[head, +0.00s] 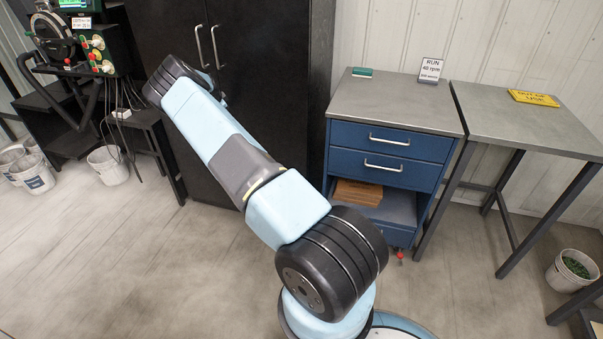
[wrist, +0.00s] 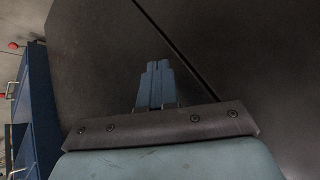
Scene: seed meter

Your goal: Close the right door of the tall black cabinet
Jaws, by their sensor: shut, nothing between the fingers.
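The tall black cabinet (head: 322,75) stands at the back, left of centre in the head view. Its right door (head: 268,60) looks flush or nearly flush with the left door (head: 165,30), with two upright handles close together. My arm covers the lower part of the doors. In the wrist view, a thin dark gap runs diagonally between the right door (wrist: 95,60) and the left door (wrist: 250,60). My gripper (wrist: 158,66) is shut and empty, its fingertips in front of the right door's dark face. I cannot tell whether they touch it. The head view hides the gripper.
A blue drawer unit (head: 388,141) stands right of the cabinet, and shows in the wrist view (wrist: 38,105). A grey table (head: 525,125) is further right. A machine with a control box (head: 100,50) and white buckets (head: 108,167) are at left. The floor at front left is clear.

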